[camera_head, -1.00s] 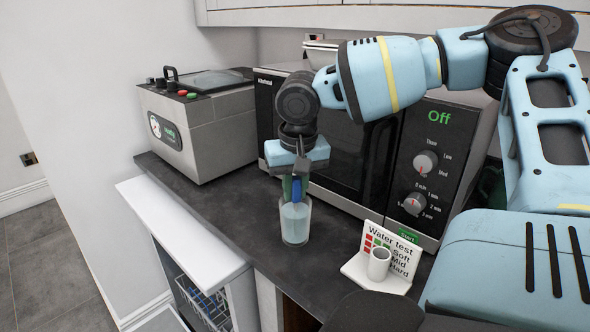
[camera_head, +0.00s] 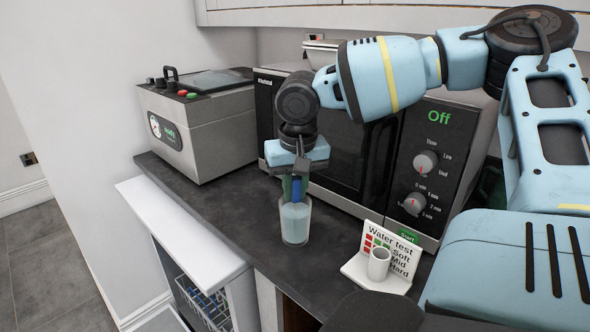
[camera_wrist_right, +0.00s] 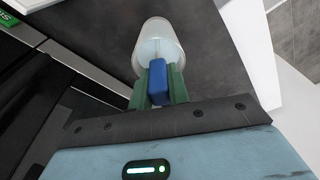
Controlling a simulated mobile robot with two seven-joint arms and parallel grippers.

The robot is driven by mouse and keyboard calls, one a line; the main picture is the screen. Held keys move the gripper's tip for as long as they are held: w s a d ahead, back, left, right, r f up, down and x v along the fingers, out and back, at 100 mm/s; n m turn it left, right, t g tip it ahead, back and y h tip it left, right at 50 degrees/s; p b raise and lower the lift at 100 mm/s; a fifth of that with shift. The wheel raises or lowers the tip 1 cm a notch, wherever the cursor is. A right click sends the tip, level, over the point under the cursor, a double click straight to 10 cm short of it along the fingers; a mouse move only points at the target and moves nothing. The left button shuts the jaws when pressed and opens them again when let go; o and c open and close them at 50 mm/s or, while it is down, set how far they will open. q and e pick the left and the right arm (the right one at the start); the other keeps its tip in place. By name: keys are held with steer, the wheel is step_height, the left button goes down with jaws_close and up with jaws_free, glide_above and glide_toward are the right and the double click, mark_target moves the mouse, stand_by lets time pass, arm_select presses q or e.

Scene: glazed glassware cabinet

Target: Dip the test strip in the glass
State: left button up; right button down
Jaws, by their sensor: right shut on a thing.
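The glass (camera_head: 295,222) stands upright on the dark counter, holding a pale bluish liquid. My right gripper (camera_head: 293,188) is directly above the glass, pointing down, its fingertips at the rim. It is shut on the blue handle of the test strip (camera_head: 297,188). In the right wrist view, the blue handle (camera_wrist_right: 158,82) sits between the green fingers, and a thin pale strip reaches from it into the glass (camera_wrist_right: 160,40). How deep the strip sits in the liquid is hard to tell. My left gripper is not in view.
A "Water test" card stand (camera_head: 392,258) with a small white cup (camera_head: 378,263) is at the front right. A microwave marked "Off" (camera_head: 437,165) stands behind the glass. A steel appliance (camera_head: 200,125) is at the left.

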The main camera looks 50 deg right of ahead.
stand_by(0.4)
